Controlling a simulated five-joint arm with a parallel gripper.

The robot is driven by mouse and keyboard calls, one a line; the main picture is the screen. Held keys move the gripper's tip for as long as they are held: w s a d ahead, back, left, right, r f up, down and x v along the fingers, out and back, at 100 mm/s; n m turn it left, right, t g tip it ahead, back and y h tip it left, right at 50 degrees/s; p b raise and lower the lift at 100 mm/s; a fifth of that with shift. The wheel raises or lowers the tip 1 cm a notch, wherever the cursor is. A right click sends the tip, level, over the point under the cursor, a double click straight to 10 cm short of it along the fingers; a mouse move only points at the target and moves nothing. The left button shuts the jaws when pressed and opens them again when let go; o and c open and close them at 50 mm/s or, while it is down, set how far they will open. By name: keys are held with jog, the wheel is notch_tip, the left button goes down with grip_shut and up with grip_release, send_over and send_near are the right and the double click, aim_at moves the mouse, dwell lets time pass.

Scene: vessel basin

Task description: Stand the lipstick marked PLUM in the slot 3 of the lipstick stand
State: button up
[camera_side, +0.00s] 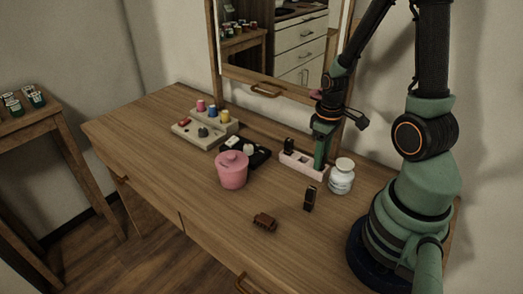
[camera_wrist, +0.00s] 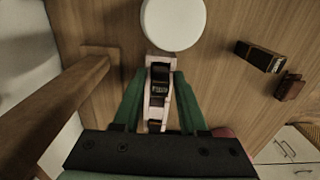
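The lipstick stand (camera_side: 316,173) is a pale pink, narrow block on the table, below the mirror. A dark lipstick (camera_side: 289,145) stands upright at its left end. In the wrist view another dark lipstick (camera_wrist: 159,78) is in the stand toward the white jar end, between my fingers. My gripper (camera_wrist: 160,73) is low over the stand, with its green fingers on either side and gaps visible beside that lipstick. In the side view my gripper (camera_side: 319,166) hides this lipstick. A third dark lipstick (camera_side: 310,199) stands on the table in front. No PLUM mark is readable.
A white lidded jar (camera_side: 341,180) stands close right of the stand. A pink lidded pot (camera_side: 232,173), a black tray (camera_side: 262,157) and a beige holder (camera_side: 186,136) are to the left. A small brown object (camera_side: 265,221) lies in front. The front left tabletop is clear.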

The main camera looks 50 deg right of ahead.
dwell(0.3)
notch_tip(320, 180, up, 12)
jog(key=w+a+r+t, duration=0.2)
jog(key=a+r, duration=0.2)
jog(key=a, duration=0.2)
jog(key=w+a+r+t, duration=0.2)
jog(key=a+r+t, duration=0.1)
jog(key=a+r, duration=0.2)
jog(key=a, duration=0.2)
jog(key=shift+w+a+t, duration=0.2)
jog(key=shift+a+t, duration=0.1)
